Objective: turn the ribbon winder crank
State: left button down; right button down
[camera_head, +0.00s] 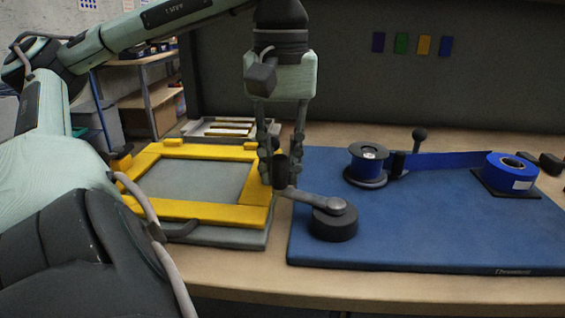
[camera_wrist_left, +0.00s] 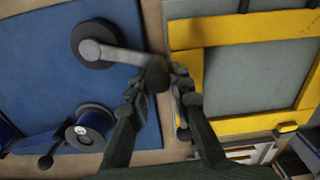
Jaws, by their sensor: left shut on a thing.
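The ribbon winder crank has a grey arm (camera_head: 308,198) on a round dark hub (camera_head: 334,223), at the front left of the blue board (camera_head: 420,240). Its arm points left, toward the yellow frame. My left gripper (camera_head: 277,175) comes down from above and is shut on the dark crank handle (camera_head: 281,168) at the arm's outer end. In the left wrist view the handle (camera_wrist_left: 157,75) sits between the fingertips (camera_wrist_left: 160,87), with the crank arm (camera_wrist_left: 120,55) running to the hub. The fingers partly hide the handle in the head view. My right gripper is not in view.
A blue ribbon (camera_head: 440,161) runs between a spool (camera_head: 367,160) and a roll (camera_head: 510,168) at the board's back. A yellow printing frame (camera_head: 200,211) lies close left of the gripper. A tray (camera_head: 232,128) stands behind it. The board's front middle is clear.

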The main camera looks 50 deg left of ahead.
pick_arm(q)
jog(key=shift+d, duration=0.25)
dwell(0.4)
jog(key=c, duration=1.7)
grip_release()
jog(key=shift+w, duration=0.1)
jog(key=o, duration=0.3)
jog(key=shift+w+d, duration=0.1)
jog(key=shift+d, duration=0.05)
jog(key=shift+o, duration=0.2)
jog(key=shift+a+r, duration=0.2)
jog(key=shift+r, duration=0.2)
notch_tip(320, 180, up, 11)
jog(key=shift+d+r, duration=0.1)
